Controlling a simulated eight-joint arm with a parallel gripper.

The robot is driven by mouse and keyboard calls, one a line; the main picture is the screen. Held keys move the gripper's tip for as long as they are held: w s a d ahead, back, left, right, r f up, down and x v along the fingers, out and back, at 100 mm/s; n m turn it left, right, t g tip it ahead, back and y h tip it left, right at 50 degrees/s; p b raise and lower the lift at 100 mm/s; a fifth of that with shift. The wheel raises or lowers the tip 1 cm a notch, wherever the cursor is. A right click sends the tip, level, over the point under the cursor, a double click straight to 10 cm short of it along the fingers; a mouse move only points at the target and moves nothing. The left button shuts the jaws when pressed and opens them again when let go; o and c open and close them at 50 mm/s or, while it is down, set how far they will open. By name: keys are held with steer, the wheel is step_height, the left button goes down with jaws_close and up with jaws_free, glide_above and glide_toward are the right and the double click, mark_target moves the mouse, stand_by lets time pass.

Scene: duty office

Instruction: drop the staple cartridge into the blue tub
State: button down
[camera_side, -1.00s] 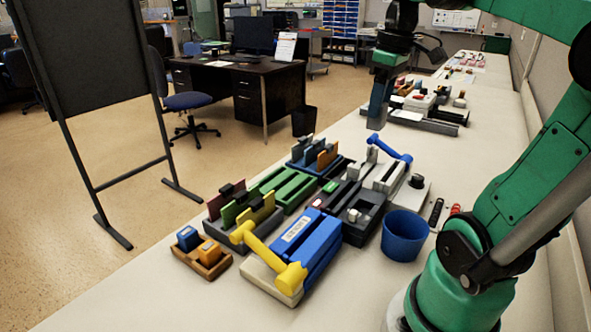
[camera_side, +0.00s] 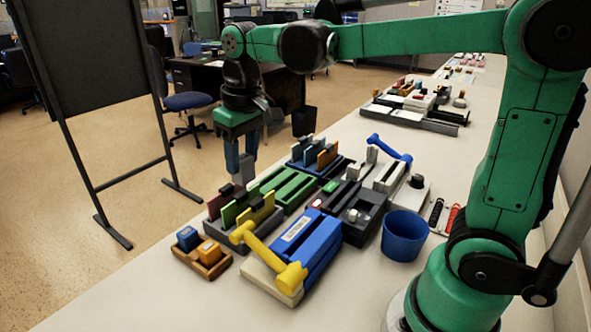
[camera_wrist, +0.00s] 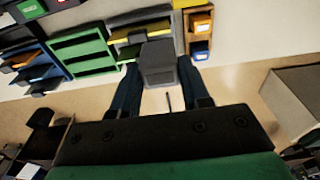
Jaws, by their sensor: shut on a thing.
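My gripper (camera_side: 242,170) is at the left, over the racks at the table's left edge and far from the tub. It is shut on a small grey block (camera_side: 245,168). In the wrist view the grey block (camera_wrist: 158,58) sits between the two dark blue fingers and shows a plain boxy face. I cannot tell for sure whether this block is the staple cartridge. The blue tub (camera_side: 405,236) stands upright at the right of the table, near my base. Its inside is mostly hidden by the rim.
A rack with red, green and yellow upright plates (camera_side: 240,226) lies close below my gripper. A blue stapler-like device with a yellow handle (camera_side: 305,250), green trays (camera_side: 290,190) and a small wooden box (camera_side: 205,262) crowd the table. The front table surface is clear.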

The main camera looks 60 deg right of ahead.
steer(key=shift+d, duration=0.1)
steer(key=shift+s+d, duration=0.15)
steer(key=shift+d, duration=0.15)
steer(key=s+d+f+m+h, duration=0.1)
steer(key=s+d+f+m, duration=0.1)
steer(key=s+d+m, duration=1.15)
steer(key=shift+s+d+f+m+g, duration=0.25)
steer(key=shift+s+d+f+m, duration=0.4)
steer(key=shift+s+f, duration=0.9)
steer(key=shift+s+d+f+m+g, duration=0.2)
steer(key=shift+s+d+f+m, duration=0.2)
steer(key=shift+s+f+m, duration=0.8)
steer(key=shift+s+d+f+m+g, duration=0.25)
steer(key=shift+s+d+f+m, duration=0.2)
steer(key=shift+s+f, duration=1.4)
steer(key=shift+s+r, duration=0.25)
steer(key=shift+r, duration=0.05)
steer(key=shift+c, duration=1.7)
jaws_free()
